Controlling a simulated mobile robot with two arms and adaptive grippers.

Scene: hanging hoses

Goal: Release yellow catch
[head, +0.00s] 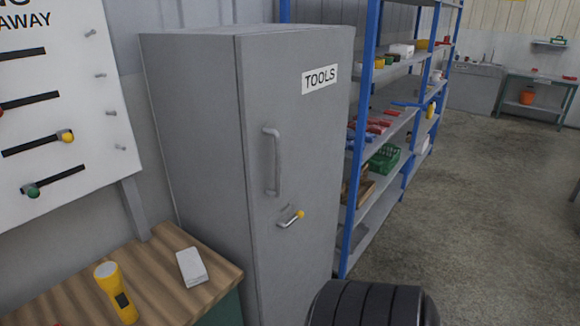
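A lever with a yellow tip (299,215) sticks out from the front of a grey tool cabinet (298,140), below its upright handle (272,162). The cabinet door looks shut. A yellow knob (67,136) sits at the right end of a black slot on the white board (75,85) at the left. The pictures do not settle which of the two is the yellow catch. A green knob (32,190) sits at the left end of the slot below. Neither of my grippers is in view.
A wooden bench top (160,265) at the lower left holds a yellow torch (115,291) and a white box (192,267). Blue shelving (364,130) stands right of the cabinet. A black ribbed round thing (372,304) is at the bottom. The floor (490,220) at the right is clear.

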